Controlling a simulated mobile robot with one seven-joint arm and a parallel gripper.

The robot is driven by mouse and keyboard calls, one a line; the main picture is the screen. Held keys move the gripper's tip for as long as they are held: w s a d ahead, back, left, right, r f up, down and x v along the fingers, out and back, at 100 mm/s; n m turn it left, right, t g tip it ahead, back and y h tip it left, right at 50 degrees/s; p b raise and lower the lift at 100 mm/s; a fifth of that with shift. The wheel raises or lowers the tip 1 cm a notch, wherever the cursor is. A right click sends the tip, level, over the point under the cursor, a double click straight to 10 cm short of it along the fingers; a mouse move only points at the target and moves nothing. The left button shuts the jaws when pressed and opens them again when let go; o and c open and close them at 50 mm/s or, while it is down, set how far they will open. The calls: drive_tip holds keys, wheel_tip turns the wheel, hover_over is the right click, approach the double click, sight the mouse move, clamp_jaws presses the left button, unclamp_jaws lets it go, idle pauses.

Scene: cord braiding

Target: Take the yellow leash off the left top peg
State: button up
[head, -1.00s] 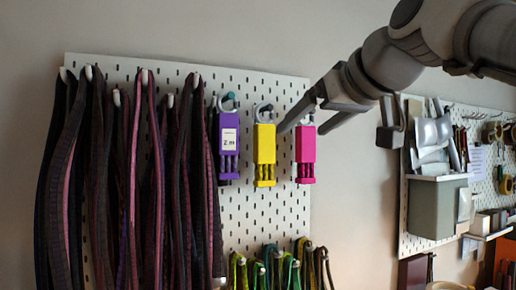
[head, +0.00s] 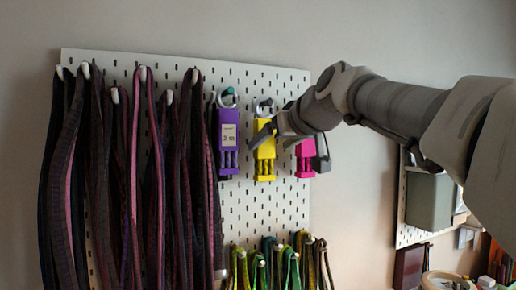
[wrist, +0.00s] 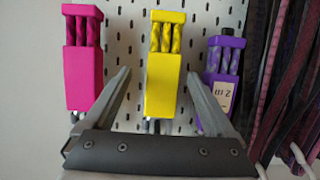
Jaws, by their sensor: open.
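The yellow leash (head: 265,142) is a yellow block with short twisted cords below it, hanging by a ring from a hook on the pegboard. In the head view it hangs between a purple one (head: 229,140) and a pink one (head: 305,152). In the wrist view, which is upside down, the yellow leash (wrist: 164,80) stands in the middle. My gripper (head: 266,132) is open in front of it. Its fingers in the wrist view (wrist: 158,76) reach along both sides of the yellow block, with no clear contact. The hook and ring are mostly hidden there.
The purple leash (wrist: 219,75) is close beside one finger and the pink leash (wrist: 84,70) is near the other. Dark red straps (head: 140,180) crowd the pegboard's (head: 280,205) left side. Green cords (head: 290,268) hang below. A second board with a grey bin (head: 429,200) is at right.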

sight(267, 146)
drive_tip(key=p+x, duration=0.1)
drive_tip(key=x, duration=0.3)
drive_tip(key=shift+a, duration=0.2)
clamp_jaws()
